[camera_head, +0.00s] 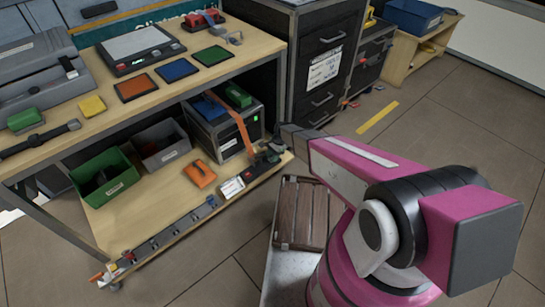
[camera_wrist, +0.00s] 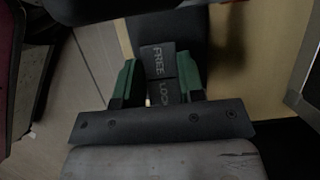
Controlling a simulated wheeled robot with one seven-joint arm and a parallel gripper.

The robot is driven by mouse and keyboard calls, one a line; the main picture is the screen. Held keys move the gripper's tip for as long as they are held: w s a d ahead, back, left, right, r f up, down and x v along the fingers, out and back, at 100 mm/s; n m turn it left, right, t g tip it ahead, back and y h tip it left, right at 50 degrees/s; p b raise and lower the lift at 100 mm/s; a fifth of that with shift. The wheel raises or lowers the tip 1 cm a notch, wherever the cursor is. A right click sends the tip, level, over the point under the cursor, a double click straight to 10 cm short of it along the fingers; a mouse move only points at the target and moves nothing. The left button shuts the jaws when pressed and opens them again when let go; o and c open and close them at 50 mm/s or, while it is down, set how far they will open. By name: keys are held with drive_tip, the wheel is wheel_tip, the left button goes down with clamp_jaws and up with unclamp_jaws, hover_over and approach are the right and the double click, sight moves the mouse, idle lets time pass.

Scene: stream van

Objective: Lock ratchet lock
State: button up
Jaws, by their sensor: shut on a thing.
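The ratchet lock shows in the wrist view as a dark part with plates marked FREE (camera_wrist: 158,60) and LOCK (camera_wrist: 167,92). My gripper (camera_wrist: 157,82) has its two green-padded fingers on either side of this part and is shut on it. In the head view my gripper (camera_head: 270,156) is at the right end of the lower shelf, beside the foot of an orange strap (camera_head: 242,130). The strap runs down over a grey case (camera_head: 209,133). The ratchet's body is small and mostly hidden by my gripper and arm, so I cannot tell its exact lock position.
The lower shelf (camera_head: 150,222) also holds a green bin (camera_head: 105,190), a grey bin (camera_head: 165,155) and an orange item (camera_head: 199,174). A dark drawer cabinet (camera_head: 318,60) stands close behind my gripper. A slatted brown crate (camera_head: 300,215) is below my arm.

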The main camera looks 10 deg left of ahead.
drive_tip(key=shift+w, duration=0.1)
drive_tip(key=shift+w+d+g+y, duration=0.15)
drive_tip(key=shift+g+y, duration=0.3)
drive_tip(key=shift+g, duration=0.05)
drive_tip(key=shift+w+d+g+y, duration=0.1)
drive_tip(key=shift+g+y, duration=0.35)
drive_tip(key=shift+g, duration=0.05)
drive_tip(key=shift+w+d+g+y, duration=0.15)
drive_tip(key=shift+g+y, duration=0.75)
drive_tip(key=shift+g, duration=0.1)
drive_tip(key=o, duration=0.9)
drive_tip(key=shift+o, duration=0.2)
drive_tip(key=shift+d+r, duration=0.1)
drive_tip(key=v, duration=1)
drive_tip(key=shift+w+d, duration=0.2)
drive_tip(key=shift+w, duration=0.1)
drive_tip(key=shift+s+r, duration=0.1)
drive_tip(key=shift+r, duration=0.1)
